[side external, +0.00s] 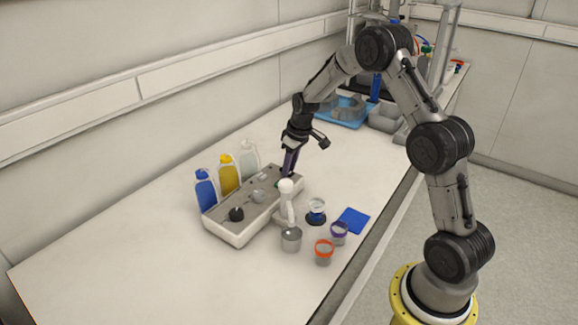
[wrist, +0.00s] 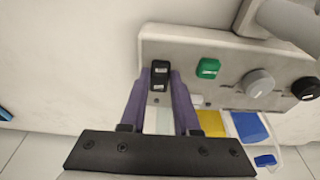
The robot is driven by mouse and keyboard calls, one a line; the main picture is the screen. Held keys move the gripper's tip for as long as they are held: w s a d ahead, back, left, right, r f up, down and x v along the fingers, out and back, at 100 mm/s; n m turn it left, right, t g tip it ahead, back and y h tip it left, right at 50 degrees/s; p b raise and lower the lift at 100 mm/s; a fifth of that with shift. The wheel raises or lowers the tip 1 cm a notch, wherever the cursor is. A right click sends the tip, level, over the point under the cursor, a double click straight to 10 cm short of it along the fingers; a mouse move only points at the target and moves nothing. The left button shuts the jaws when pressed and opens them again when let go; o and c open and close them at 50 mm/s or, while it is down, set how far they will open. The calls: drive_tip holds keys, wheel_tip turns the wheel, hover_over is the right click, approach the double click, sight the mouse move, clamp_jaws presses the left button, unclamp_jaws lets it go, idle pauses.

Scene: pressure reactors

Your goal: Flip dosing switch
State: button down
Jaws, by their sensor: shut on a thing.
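The dosing unit is a grey box (wrist: 185,42) with a row of controls on its top; it also shows in the side external view (side external: 234,236). A small black rocker switch (wrist: 160,69), which I take for the dosing switch, sits near one end of the box. My gripper (wrist: 159,80) has its purple fingers shut on either side of this switch. In the side external view my gripper (side external: 287,174) points down at the box's far end. The switch is hidden there, and its on or off position cannot be read.
A green button (wrist: 208,67), a grey knob (wrist: 258,83) and a black knob (wrist: 305,89) line the box. Blue (side external: 206,192), yellow (side external: 229,176) and clear (side external: 249,160) bottles stand behind it. A white stirrer (side external: 286,203) and several small cups stand in front. The left table is clear.

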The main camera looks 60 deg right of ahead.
drive_tip(key=c, duration=0.6)
unclamp_jaws()
drive_tip(key=shift+c, duration=0.2)
drive_tip(key=shift+r, duration=0.15)
drive_tip(key=v, duration=1.3)
drive_tip(key=shift+r, duration=0.3)
